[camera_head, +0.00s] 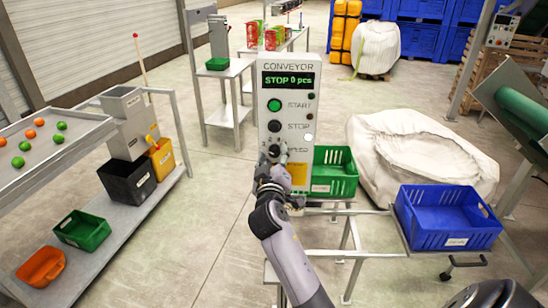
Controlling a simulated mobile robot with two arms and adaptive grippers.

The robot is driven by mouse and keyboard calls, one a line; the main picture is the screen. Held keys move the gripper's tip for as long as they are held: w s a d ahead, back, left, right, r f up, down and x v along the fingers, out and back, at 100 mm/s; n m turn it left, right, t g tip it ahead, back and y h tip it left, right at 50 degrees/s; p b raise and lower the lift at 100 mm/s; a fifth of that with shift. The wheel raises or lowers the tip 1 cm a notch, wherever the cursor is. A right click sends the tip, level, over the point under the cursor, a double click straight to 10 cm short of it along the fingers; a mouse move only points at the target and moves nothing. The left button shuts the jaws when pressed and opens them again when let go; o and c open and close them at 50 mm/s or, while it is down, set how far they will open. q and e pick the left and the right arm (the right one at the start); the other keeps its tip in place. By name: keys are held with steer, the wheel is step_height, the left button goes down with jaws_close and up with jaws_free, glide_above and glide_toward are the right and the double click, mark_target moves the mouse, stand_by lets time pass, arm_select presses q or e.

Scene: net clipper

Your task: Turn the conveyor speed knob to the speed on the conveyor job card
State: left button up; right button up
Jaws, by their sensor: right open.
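The white conveyor control panel (291,90) stands upright in the middle of the head view. Its display (287,80) reads "STOP 0 pcs". Below are a green START button (274,105) and a dark STOP button (274,127). The speed label (297,150) is lower down. The speed knob beside it is largely covered by my right gripper, so its setting cannot be read. My right gripper (273,160) is open at the knob; contact cannot be told. A yellow card (299,174) is on the panel's lower right, partly hidden, its writing too small to read. My left gripper is not in view.
A green crate (335,188) stands just right of the panel, and a blue crate (440,240) farther right. A large white sack (420,160) lies behind them. A metal table (40,150) with small balls is at left. Floor between is clear.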

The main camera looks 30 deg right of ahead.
steer(key=shift+s+a, duration=0.15)
steer(key=shift+s, duration=0.05)
steer(key=v, duration=1.1)
steer(key=shift+s+a, duration=0.2)
